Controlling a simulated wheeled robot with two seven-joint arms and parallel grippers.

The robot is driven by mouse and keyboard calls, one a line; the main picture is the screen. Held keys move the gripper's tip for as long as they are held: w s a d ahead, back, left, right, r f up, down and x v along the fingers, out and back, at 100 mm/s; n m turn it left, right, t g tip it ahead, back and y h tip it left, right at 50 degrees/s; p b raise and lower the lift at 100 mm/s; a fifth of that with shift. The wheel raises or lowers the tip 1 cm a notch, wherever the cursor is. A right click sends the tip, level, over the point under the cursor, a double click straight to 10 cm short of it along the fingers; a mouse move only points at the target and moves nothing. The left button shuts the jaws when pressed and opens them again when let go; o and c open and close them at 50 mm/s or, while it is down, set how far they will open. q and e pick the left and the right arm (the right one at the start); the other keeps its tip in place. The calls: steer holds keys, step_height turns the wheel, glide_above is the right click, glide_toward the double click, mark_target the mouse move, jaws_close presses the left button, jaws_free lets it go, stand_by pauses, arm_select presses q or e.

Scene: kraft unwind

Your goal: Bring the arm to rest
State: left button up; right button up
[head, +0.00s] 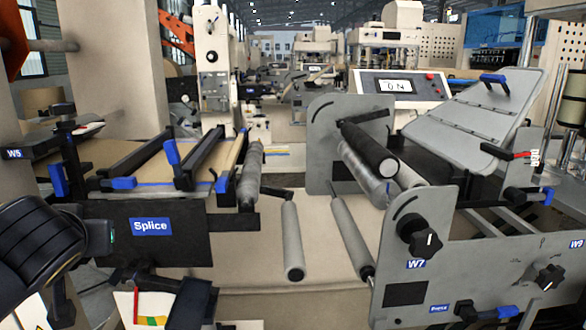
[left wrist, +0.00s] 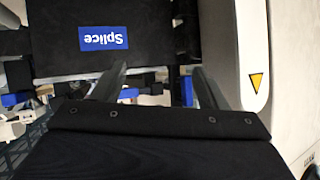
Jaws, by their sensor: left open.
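My left arm (head: 45,245) comes in at the lower left of the head view, dark and close to the black Splice panel (head: 140,235). In the left wrist view my left gripper (left wrist: 160,82) has its two fingers well apart, with nothing held between them. The Splice panel with its blue label (left wrist: 104,38) appears upside down there, beyond the fingers. I cannot tell the exact gap between fingers and panel. My right gripper is in neither view.
Grey rollers (head: 292,240) stand between the splice table and the grey W7 side plate (head: 415,265) with its black knob (head: 420,238). A sloped grey panel (head: 470,115) and a control screen (head: 396,87) lie farther back. A pale machine part with a yellow warning triangle (left wrist: 257,82) is close to the gripper.

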arm_select(q)
steer(key=s+d+f+m+g+h, duration=0.1)
steer(key=s+d+f+g+h, duration=0.1)
steer(key=s+d+f+h, duration=0.75)
steer(key=s+d+f+m+g+h, duration=0.1)
steer(key=s+d+f+m+g, duration=0.35)
steer(key=f, duration=1.05)
step_height(320, 180, up, 17)
steer(key=s+n+t+p, duration=0.2)
steer(key=p, duration=1.4)
steer(key=shift+s+d+f+n+p, duration=0.2)
steer(key=shift+s+d+n+p, duration=0.1)
steer(key=shift+n+p, duration=0.1)
